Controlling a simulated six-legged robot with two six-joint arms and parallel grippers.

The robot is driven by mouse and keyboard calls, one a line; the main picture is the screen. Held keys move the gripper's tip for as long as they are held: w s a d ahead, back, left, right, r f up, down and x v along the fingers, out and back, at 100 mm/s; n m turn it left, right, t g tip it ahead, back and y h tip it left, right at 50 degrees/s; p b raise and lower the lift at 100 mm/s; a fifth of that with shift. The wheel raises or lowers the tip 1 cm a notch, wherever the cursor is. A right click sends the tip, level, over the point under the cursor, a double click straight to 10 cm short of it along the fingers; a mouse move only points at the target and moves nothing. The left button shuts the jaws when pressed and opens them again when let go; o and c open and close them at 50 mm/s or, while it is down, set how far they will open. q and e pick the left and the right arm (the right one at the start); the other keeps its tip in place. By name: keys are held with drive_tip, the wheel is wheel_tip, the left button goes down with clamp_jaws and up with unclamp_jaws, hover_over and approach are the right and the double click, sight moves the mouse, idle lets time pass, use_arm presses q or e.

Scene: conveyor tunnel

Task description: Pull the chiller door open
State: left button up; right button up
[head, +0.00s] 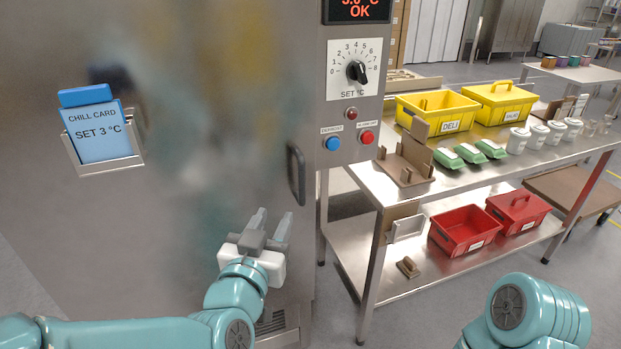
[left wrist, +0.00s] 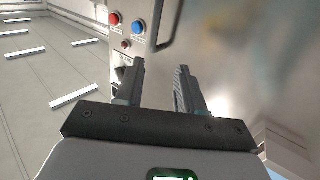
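The chiller door (head: 200,160) is a large brushed-steel panel filling the left of the head view, and it looks closed. Its dark upright handle (head: 296,173) is near the door's right edge. The handle (left wrist: 161,28) also shows at the top of the left wrist view, beyond the fingertips. My left gripper (head: 270,222) is in front of the door, below and left of the handle. Its two fingers are apart with nothing between them, and they do not touch the handle. My right gripper is out of view; only part of my right arm shows at lower right.
Right of the door is a control panel with a dial (head: 356,71), a blue button (head: 332,143) and a red button (head: 367,137). A blue chill card (head: 97,135) sits in a holder on the door. A steel table (head: 462,189) with bins stands at right.

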sight(301, 175)
use_arm(q)
drive_tip(key=shift+h, duration=0.3)
drive_tip(key=p+x, duration=0.1)
drive_tip(key=x, duration=0.4)
drive_tip(key=p+x, duration=0.1)
drive_tip(key=x, duration=0.4)
drive_tip(key=p+x, duration=0.1)
drive_tip(key=x, duration=0.5)
drive_tip(key=shift+d+r, duration=0.2)
drive_tip(key=shift+d, duration=0.1)
drive_tip(key=shift+s, duration=0.1)
clamp_jaws()
